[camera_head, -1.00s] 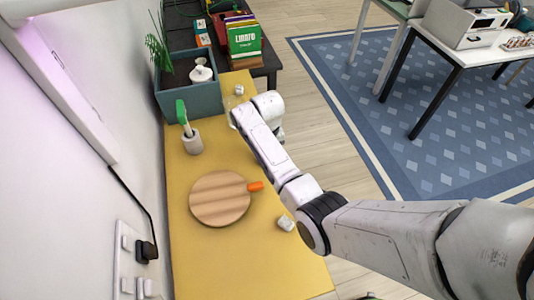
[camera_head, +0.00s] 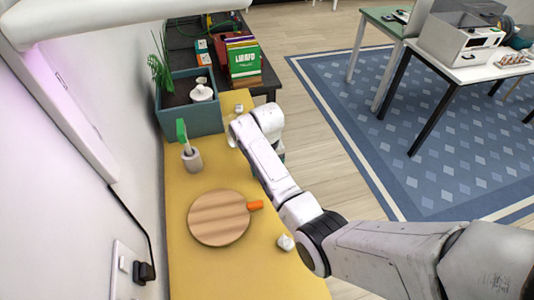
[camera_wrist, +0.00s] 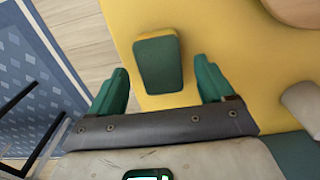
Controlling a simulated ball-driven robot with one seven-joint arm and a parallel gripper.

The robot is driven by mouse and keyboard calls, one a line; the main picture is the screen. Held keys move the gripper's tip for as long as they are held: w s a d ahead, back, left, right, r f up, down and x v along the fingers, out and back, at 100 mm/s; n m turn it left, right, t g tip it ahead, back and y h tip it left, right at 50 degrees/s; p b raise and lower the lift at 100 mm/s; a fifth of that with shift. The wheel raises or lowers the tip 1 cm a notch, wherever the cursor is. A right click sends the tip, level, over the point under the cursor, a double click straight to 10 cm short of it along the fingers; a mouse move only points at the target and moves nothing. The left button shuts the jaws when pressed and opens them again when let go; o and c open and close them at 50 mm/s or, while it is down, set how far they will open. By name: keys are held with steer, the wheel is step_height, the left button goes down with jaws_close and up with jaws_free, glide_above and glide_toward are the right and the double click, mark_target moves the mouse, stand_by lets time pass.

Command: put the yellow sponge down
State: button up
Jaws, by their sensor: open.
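The sponge (camera_wrist: 158,66) shows in the wrist view with a dark green top and a thin yellow side. It appears to lie on the yellow tabletop (camera_wrist: 215,40), close to the table edge. My gripper (camera_wrist: 160,80) is open, with one green finger on each side of the sponge and a visible gap on both sides. In the head view the sponge is hidden behind my arm, and only a bit of green shows by the wrist.
A round wooden board (camera_head: 219,218) with an orange piece (camera_head: 255,205) lies nearer. A grey cup (camera_head: 192,160) holding a green-topped item and a blue-green planter (camera_head: 190,117) stand along the wall side. A small whitish block (camera_head: 285,242) sits at the near right edge.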

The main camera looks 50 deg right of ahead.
step_height(320, 180, up, 10)
steer(key=shift+n, duration=0.9)
steer(key=s+a+f, duration=0.1)
steer(key=s+f, duration=0.1)
steer(key=s+a+f, duration=0.2)
steer(key=s, duration=0.1)
steer(key=s+a+f, duration=0.2)
steer(key=shift+s+a, duration=0.15)
steer(key=shift+n, duration=0.7)
steer(key=s+a, duration=0.1)
steer(key=s, duration=0.1)
steer(key=s+a+f, duration=0.1)
steer(key=s, duration=0.1)
steer(key=s+a+f, duration=0.1)
steer(key=s, duration=0.1)
steer(key=shift+a+f, duration=0.15)
steer(key=shift+a, duration=0.1)
steer(key=s+a+n, duration=0.1)
steer(key=s+a, duration=0.1)
steer(key=s, duration=0.2)
steer(key=s+a+n, duration=0.1)
steer(key=s+a, duration=0.1)
steer(key=s, duration=0.2)
steer(key=s+a+r+n+t, duration=0.1)
steer(key=s+a, duration=0.1)
steer(key=s, duration=0.3)
